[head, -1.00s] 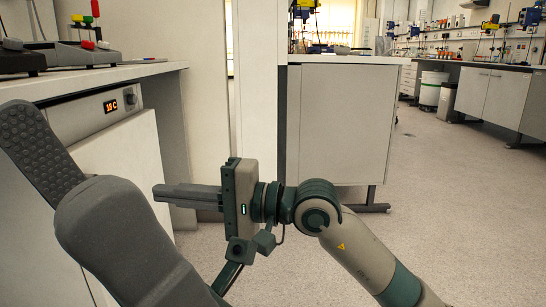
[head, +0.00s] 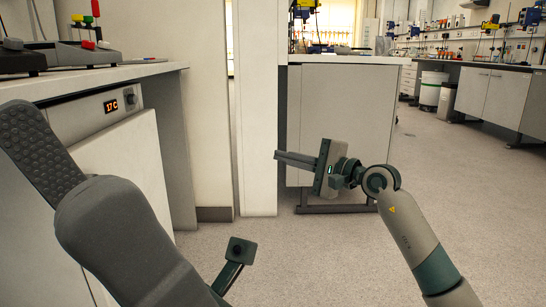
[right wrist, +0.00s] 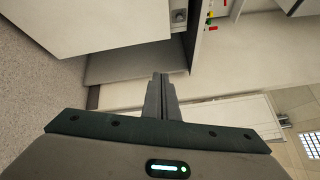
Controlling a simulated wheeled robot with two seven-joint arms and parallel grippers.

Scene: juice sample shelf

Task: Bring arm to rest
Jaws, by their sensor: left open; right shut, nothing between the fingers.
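My right gripper (head: 276,156) is in the middle of the head view, at the end of my right arm, which comes in from the lower right. Its fingers are together and point left, with nothing between them. In the right wrist view the two shut fingers (right wrist: 160,78) are empty and apart from any surface. My left arm fills the lower left of the head view.
A bench (head: 158,70) with a lit display unit (head: 111,106) below its top is at the left. A white pillar (head: 256,130) stands behind the right gripper's fingertips. A cabinet (head: 345,95) stands behind my right gripper. Open floor (head: 480,215) lies to the right.

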